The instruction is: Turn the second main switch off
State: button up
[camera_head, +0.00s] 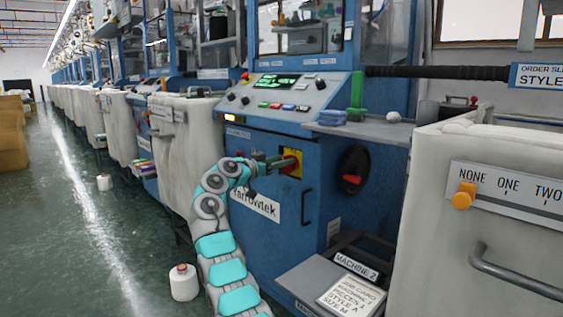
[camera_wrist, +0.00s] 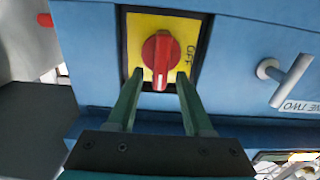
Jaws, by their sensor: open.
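The main switch is a red rotary knob (camera_wrist: 161,60) on a yellow plate (camera_wrist: 140,28), on the blue front of the machine beside the "MACHINE 2" sign (camera_head: 356,266). In the wrist view its grip bar runs up and down, and "OFF" is printed sideways to its right. My gripper (camera_wrist: 160,82) is open, with one green finger on each side of the knob's lower part. Gaps show between fingers and knob; contact is not visible. In the head view my gripper (camera_head: 272,163) reaches the yellow plate (camera_head: 291,163) from the left and partly hides the knob.
A black handwheel (camera_head: 354,165) with a red handle is right of the switch, and a bar handle (camera_head: 306,206) sits between. A job card (camera_head: 351,295) lies on a stand below. Fabric bins (camera_head: 190,150) flank the machine.

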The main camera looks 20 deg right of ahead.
grip_shut()
jog(key=shift+n, duration=0.4)
dwell(0.4)
jog(key=shift+w+a+f+n+b, duration=0.15)
jog(key=shift+n+b, duration=0.15)
jog(key=shift+n, duration=0.7)
jog(key=shift+w+d+n+b, duration=0.1)
jog(key=shift+w+n+b, duration=0.15)
jog(key=shift+n, duration=0.75)
jog(key=shift+w+a+f+n+b, duration=0.1)
jog(key=shift+n+b, duration=0.2)
jog(key=shift+n, duration=0.7)
jog(key=shift+w+n, duration=0.1)
jog(key=shift+n, duration=0.5)
jog(key=shift+a, duration=0.15)
